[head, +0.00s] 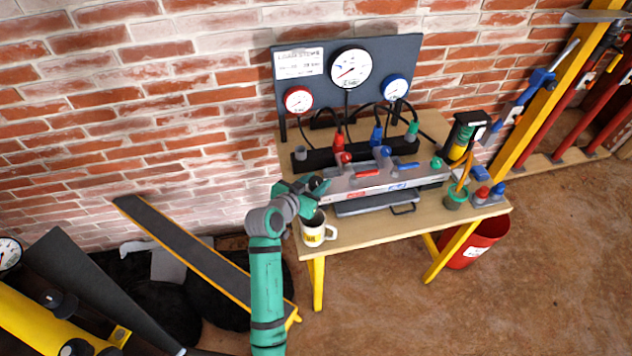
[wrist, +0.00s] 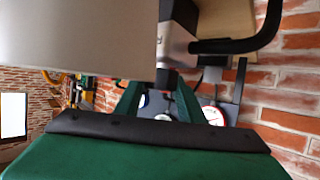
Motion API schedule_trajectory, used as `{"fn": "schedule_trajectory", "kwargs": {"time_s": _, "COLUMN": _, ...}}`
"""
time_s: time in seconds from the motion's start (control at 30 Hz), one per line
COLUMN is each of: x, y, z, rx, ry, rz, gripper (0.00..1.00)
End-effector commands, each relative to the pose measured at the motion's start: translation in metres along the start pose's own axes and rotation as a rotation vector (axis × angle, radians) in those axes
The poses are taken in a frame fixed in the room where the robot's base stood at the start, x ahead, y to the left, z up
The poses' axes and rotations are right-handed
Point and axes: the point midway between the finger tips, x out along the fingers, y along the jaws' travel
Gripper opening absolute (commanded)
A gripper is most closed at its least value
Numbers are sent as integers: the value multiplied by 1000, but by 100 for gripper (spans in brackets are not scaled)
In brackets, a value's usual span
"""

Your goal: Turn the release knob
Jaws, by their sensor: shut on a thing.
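A grey pump block (head: 365,178) with red, blue and green knobs lies along the workbench. My gripper (head: 317,190) is at the block's left end, shut on a small dark knob there, which I take for the release knob. The fingers mostly hide this knob in the head view. In the wrist view my gripper (wrist: 158,103) has its two green fingers either side of a dark piece under the silver block end (wrist: 174,44). The knob's turn angle cannot be told.
A white mug (head: 316,232) stands close below my gripper on the workbench (head: 345,236). A gauge panel (head: 322,90) stands behind with hoses. A green pot (head: 456,197) is at the right, and a red bucket (head: 476,245) stands below. A plank (head: 190,248) leans at the left.

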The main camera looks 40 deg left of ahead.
Motion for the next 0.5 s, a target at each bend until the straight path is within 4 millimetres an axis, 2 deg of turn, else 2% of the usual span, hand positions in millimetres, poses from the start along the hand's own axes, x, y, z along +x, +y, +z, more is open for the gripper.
{"fn": "schedule_trajectory", "kwargs": {"time_s": 0.27, "x": 1, "y": 3, "z": 0, "rx": -49, "ry": 1, "rz": -117, "gripper": 13}}
{"fn": "schedule_trajectory", "kwargs": {"time_s": 0.5, "x": 1, "y": 4, "z": 0, "rx": -117, "ry": 0, "rz": -286, "gripper": 13}}
